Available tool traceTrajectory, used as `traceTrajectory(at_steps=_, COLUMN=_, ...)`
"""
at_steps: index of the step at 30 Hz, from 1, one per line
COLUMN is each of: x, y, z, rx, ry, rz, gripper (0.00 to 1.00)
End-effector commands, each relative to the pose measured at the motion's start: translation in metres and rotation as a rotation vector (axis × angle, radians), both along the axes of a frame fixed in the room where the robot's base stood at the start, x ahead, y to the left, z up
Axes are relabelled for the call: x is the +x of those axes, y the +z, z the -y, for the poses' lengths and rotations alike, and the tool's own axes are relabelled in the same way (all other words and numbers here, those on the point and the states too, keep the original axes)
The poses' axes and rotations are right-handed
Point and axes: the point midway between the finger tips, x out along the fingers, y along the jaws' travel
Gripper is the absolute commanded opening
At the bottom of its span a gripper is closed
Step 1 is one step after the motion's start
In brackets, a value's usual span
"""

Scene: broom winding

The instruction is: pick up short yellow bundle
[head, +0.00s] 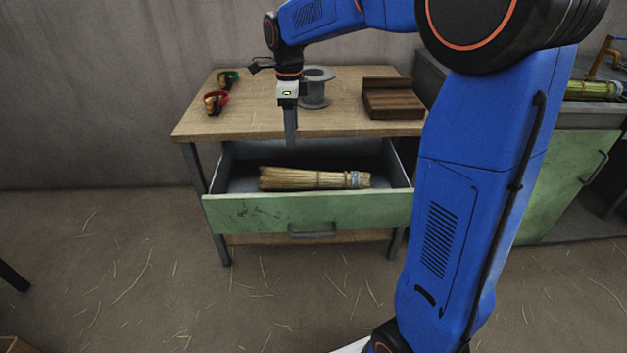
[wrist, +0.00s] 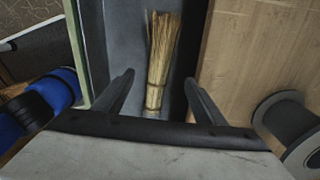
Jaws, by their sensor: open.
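A short straw-yellow bundle (head: 314,179) lies on its side in the open drawer (head: 259,212) of the workbench, with a pale grey binding near its right end. In the wrist view the bundle (wrist: 163,55) lies lengthwise beyond and between my fingers, apart from them; its near end is partly hidden by my gripper. My gripper (head: 291,143) points down above the drawer, over the bundle. In the wrist view my gripper (wrist: 158,92) has its two fingers spread wide with nothing between the tips. A second, greener bundle (head: 593,89) lies at the far right, by the sink.
The wooden bench top (head: 240,122) carries a grey spool (head: 315,90), a brown wooden block (head: 392,99), and red-handled (head: 216,101) and green-handled (head: 228,79) tools. The drawer's walls surround the bundle. A green cabinet (head: 547,200) stands at right.

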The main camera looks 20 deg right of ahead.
Motion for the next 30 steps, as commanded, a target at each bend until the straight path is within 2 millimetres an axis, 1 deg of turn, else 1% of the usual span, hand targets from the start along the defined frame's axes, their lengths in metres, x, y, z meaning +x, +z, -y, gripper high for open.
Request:
traceTrajectory(at_steps=15, x=-0.001, y=-0.088, z=0.000, rx=-0.001, ry=0.002, rz=-0.004, gripper=0.65)
traceTrajectory(at_steps=18, x=-0.001, y=-0.103, z=0.000, rx=-0.001, ry=0.002, rz=-0.004, gripper=0.65)
traceTrajectory(at_steps=21, x=-0.001, y=-0.111, z=0.000, rx=0.000, ry=0.002, rz=0.000, gripper=0.65)
traceTrajectory(at_steps=26, x=0.000, y=-0.118, z=0.000, rx=0.000, ry=0.002, rz=0.000, gripper=0.65)
traceTrajectory(at_steps=30, x=0.001, y=-0.135, z=0.001, rx=-0.001, ry=0.002, rz=-0.004, gripper=0.65)
